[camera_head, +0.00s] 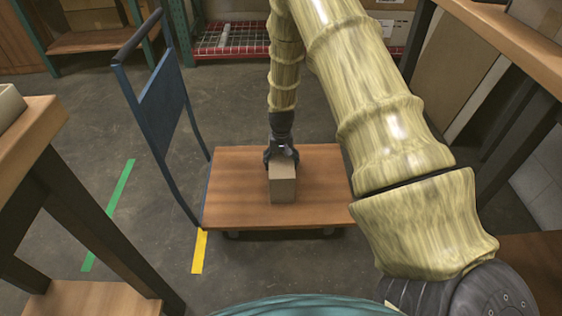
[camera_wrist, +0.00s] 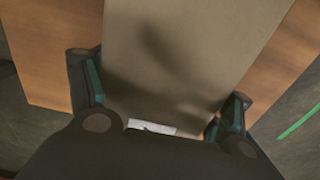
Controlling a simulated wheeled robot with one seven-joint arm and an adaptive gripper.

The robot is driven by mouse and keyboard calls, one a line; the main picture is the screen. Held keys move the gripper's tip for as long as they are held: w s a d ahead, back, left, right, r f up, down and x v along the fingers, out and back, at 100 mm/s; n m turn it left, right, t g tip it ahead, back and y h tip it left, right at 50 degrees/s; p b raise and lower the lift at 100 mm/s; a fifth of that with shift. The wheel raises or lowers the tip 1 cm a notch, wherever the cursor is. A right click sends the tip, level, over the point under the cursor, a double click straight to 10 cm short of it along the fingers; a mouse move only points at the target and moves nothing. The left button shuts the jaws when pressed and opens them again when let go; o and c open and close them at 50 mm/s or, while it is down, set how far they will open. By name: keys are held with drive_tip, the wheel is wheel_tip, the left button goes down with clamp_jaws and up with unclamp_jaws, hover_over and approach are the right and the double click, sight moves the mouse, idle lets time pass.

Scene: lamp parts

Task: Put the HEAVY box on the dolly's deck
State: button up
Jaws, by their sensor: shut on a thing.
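A small cardboard box (camera_head: 283,190) is at the middle of the dolly's wooden deck (camera_head: 236,178) in the head view. No HEAVY marking can be read on it. My gripper (camera_head: 281,158) reaches down from above and is shut on the box. In the wrist view the box (camera_wrist: 190,50) fills the middle, between the two fingers of my gripper (camera_wrist: 160,115), with a small white label at its near edge. The deck (camera_wrist: 55,50) shows behind it. I cannot tell whether the box's underside touches the deck.
The dolly's blue handle (camera_head: 160,100) rises at the deck's left end. A wooden table (camera_head: 40,130) stands at the left and a shelf (camera_head: 510,45) at the right. Green (camera_head: 110,210) and yellow (camera_head: 199,252) tape mark the floor. The deck is clear around the box.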

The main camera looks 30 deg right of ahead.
drive_tip(key=shift+w, duration=0.1)
drive_tip(key=o, duration=2)
drive_tip(key=shift+o, duration=0.2)
wheel_tip(320, 180, up, 12)
drive_tip(key=p, duration=0.5)
drive_tip(key=shift+r, duration=0.1)
